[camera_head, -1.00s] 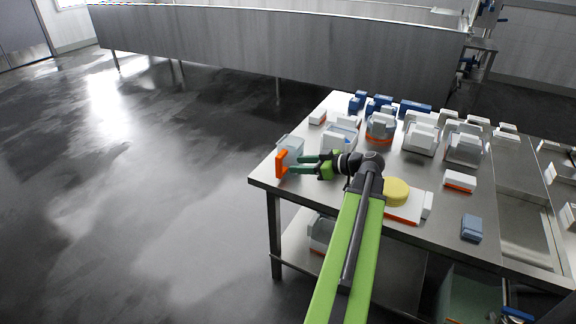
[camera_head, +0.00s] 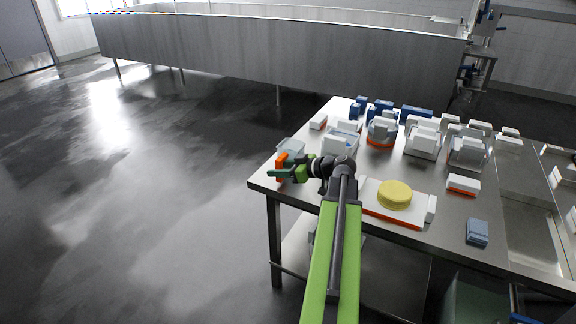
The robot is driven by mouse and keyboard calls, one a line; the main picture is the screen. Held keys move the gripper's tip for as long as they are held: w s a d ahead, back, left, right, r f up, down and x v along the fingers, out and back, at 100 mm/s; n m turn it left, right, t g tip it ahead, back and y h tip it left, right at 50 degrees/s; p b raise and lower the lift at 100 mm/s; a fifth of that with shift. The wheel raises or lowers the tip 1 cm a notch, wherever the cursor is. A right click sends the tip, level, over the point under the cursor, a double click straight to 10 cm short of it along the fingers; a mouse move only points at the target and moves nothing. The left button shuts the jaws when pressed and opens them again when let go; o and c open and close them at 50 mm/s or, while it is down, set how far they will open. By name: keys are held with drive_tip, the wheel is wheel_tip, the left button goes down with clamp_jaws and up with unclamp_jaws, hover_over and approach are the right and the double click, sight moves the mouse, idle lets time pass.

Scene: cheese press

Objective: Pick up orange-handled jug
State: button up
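The orange-handled jug stands at the left corner of the steel table. Its grey see-through body (camera_head: 291,146) shows behind my gripper, and its orange handle (camera_head: 281,160) faces the table's left edge. My gripper (camera_head: 280,172) is at the handle, with one green finger crossing in front of it. The other finger is mostly hidden behind the handle and jug. I cannot tell whether the fingers press on the handle or stand apart from it. The jug looks upright on the table.
A yellow cheese round (camera_head: 395,194) lies on a white board (camera_head: 372,199) right of my arm. Grey and white moulds (camera_head: 340,141) stand behind the gripper, with several blue blocks (camera_head: 383,105) at the back. A blue-grey block (camera_head: 477,231) lies at the front right. The floor to the left is clear.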

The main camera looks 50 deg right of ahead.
clamp_jaws()
idle(1.2)
